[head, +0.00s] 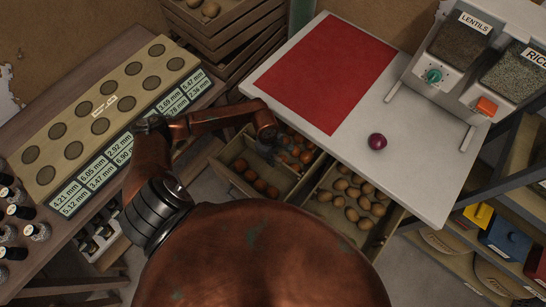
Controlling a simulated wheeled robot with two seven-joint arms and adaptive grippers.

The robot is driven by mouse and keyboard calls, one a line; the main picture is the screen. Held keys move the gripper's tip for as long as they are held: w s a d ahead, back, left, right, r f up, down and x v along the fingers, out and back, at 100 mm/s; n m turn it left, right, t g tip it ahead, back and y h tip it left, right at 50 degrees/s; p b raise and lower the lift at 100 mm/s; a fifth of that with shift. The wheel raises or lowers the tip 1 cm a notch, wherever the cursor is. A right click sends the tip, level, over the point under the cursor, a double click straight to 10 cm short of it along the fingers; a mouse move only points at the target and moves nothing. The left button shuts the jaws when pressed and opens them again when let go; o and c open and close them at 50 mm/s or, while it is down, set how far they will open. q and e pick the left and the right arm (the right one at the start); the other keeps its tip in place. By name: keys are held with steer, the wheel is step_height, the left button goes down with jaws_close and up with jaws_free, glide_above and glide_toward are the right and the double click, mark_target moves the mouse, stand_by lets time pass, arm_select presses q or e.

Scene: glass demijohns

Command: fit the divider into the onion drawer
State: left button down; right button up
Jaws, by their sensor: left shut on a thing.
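The onion drawer (229,155) stands pulled out under the white table, with brown onions (254,180) in its front part and more onions toward the table. My left arm reaches over it from the left. My left gripper (285,152) points down into the drawer and is shut on the divider (274,158), a thin pale board that shows only in small part across the drawer. The gripper and wrist hide much of it, so I cannot tell whether it is seated or tilted. My right gripper is not in view.
An open drawer of potatoes (351,202) lies just right. The white table (420,165) above bears a red mat (328,70), a loose red onion (377,142) and a dispenser (447,70). A bench with a drilled board (104,103) stands left.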

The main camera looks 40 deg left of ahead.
arm_select(q)
steer(key=c, duration=2)
jaws_free()
steer(key=shift+a+r+p, duration=0.2)
steer(key=shift+r+p, duration=0.6)
steer(key=shift+r, duration=0.75)
steer(key=shift+a+r+p, duration=0.2)
steer(key=shift+r+p, duration=0.6)
steer(key=shift+r, duration=0.7)
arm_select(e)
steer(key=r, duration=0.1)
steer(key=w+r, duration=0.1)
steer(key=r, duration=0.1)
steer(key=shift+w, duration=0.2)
arm_select(q)
steer(key=r, duration=0.4)
steer(key=a+r, duration=0.1)
steer(key=r, duration=0.6)
steer(key=shift+a+r, duration=0.2)
steer(key=shift+r, duration=0.2)
